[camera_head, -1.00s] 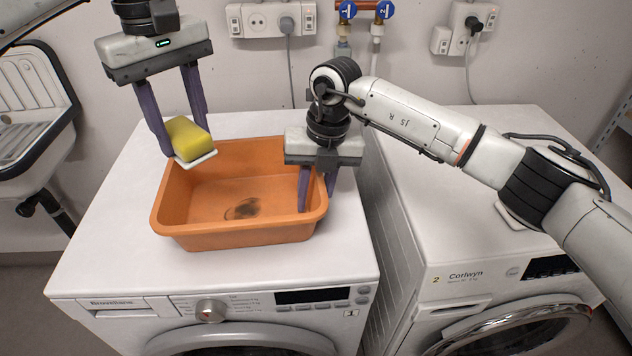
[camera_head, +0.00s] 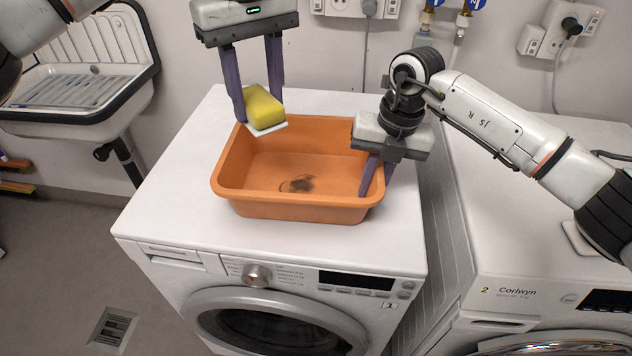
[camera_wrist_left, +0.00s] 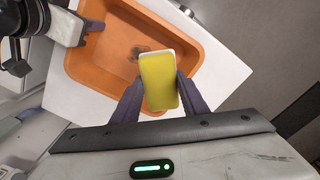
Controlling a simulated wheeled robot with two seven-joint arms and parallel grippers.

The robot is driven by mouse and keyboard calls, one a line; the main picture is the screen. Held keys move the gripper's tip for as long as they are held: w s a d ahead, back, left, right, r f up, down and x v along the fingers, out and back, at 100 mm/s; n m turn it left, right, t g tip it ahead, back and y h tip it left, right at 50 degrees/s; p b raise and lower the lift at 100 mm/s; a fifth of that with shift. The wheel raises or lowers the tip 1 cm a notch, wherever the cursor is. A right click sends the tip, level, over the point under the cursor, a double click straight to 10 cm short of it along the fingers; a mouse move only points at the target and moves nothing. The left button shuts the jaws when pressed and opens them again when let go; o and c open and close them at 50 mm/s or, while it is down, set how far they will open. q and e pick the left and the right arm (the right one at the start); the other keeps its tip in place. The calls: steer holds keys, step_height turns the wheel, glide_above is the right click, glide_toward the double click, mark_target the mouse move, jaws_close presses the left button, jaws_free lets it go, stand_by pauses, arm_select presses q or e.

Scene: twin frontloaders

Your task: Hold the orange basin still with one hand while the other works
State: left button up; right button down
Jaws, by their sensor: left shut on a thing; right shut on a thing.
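The orange basin (camera_head: 290,210) stands on top of the left washing machine, with a dark smudge (camera_head: 297,184) on its floor. My right gripper (camera_head: 374,180) is shut on the basin's right wall, one finger showing inside. My left gripper (camera_head: 260,112) is shut on a yellow sponge (camera_head: 263,104) with a white underside, held above the basin's back left part. In the left wrist view the sponge (camera_wrist_left: 159,82) sits between both fingers, with the basin (camera_wrist_left: 88,72) beyond it and the smudge in sight.
The left washing machine (camera_head: 160,215) has bare top around the basin. A second machine (camera_head: 500,215), marked Corlwyn, stands to the right across a narrow gap. A sink (camera_head: 75,90) is at the left. Sockets and taps are on the back wall.

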arm_select(q)
steer(key=shift+w+d+f, duration=0.5)
steer(key=shift+d+f, duration=0.55)
steer(key=shift+f, duration=1.75)
steer(key=shift+w+d+f, duration=0.5)
steer(key=shift+d+f, duration=0.55)
steer(key=shift+f, duration=1.8)
steer(key=shift+w+d+f, duration=0.5)
steer(key=shift+d+f, duration=0.55)
steer(key=shift+f, duration=2.4)
steer(key=a, duration=0.2)
steer(key=shift+w+a, duration=0.1)
steer(key=shift+a, duration=0.7)
steer(key=shift+d, duration=1.8)
step_height(320, 180, up, 8)
steer(key=shift+r, duration=0.1)
